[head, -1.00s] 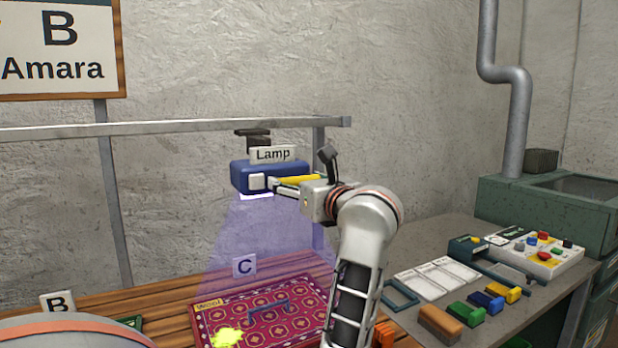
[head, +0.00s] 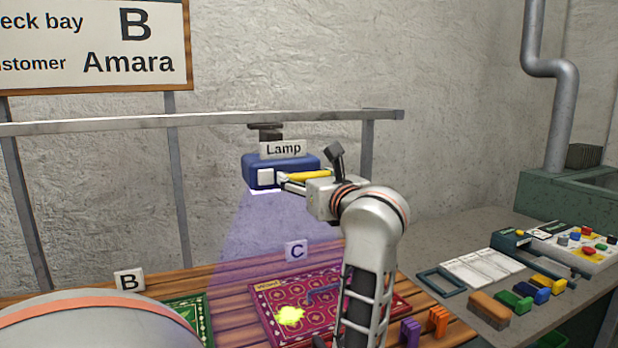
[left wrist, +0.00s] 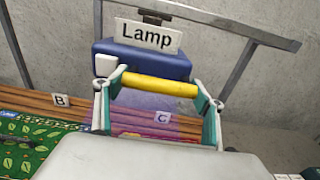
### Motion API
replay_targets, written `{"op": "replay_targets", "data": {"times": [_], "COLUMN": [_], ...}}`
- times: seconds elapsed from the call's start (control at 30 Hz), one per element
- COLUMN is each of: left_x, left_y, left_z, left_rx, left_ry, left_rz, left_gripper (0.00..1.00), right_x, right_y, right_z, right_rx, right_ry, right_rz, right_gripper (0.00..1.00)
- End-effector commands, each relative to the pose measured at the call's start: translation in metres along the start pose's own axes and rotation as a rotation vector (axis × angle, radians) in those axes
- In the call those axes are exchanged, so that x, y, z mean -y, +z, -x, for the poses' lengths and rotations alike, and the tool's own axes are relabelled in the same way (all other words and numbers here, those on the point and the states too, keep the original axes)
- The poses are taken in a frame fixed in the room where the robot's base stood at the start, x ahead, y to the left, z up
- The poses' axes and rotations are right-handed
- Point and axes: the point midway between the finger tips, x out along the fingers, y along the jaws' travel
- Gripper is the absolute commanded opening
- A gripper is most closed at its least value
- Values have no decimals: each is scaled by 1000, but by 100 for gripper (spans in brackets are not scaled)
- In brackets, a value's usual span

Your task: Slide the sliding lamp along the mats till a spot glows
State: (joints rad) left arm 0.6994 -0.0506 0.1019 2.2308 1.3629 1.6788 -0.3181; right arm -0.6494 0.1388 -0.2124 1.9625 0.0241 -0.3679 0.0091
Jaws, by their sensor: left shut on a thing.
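The blue lamp (head: 252,166), labelled "Lamp", hangs from the rail (head: 210,122) and casts a violet beam downward. My left gripper (head: 285,180) is shut on the lamp's yellow handle (head: 310,176). The handle also spans between the fingers in the left wrist view (left wrist: 158,85). The red patterned mat (head: 345,285) lies by sign C (head: 297,250), with a bright yellow-green spot (head: 290,316) on it. My arm hides part of this mat. A green leaf-patterned mat (left wrist: 30,145) lies near sign B (head: 129,281). My right gripper is not in view.
The mats lie on a slatted wooden bench (head: 225,282). A rail post (head: 367,150) stands right of the lamp. A grey table (head: 440,250) at right holds colored blocks, cards and a button panel (head: 590,247). Orange and purple pieces stand near my arm.

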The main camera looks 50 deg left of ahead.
Motion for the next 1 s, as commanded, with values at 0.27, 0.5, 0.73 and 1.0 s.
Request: {"op": "replay_targets", "data": {"times": [0.27,0.5,0.73,1.0], "left_x": [0,0,1,1], "left_y": [0,0,0,0], "left_z": [0,0,20,61], "left_rx": [1,1,-1,-1], "left_ry": [0,0,-4,-2], "left_rz": [1,1,1,2], "left_gripper": [75,75,75,75], "right_x": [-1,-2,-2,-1], "right_y": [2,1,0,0], "right_z": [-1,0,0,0], "right_rx": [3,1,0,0], "right_ry": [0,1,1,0], "right_rz": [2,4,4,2], "right_gripper": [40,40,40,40]}}
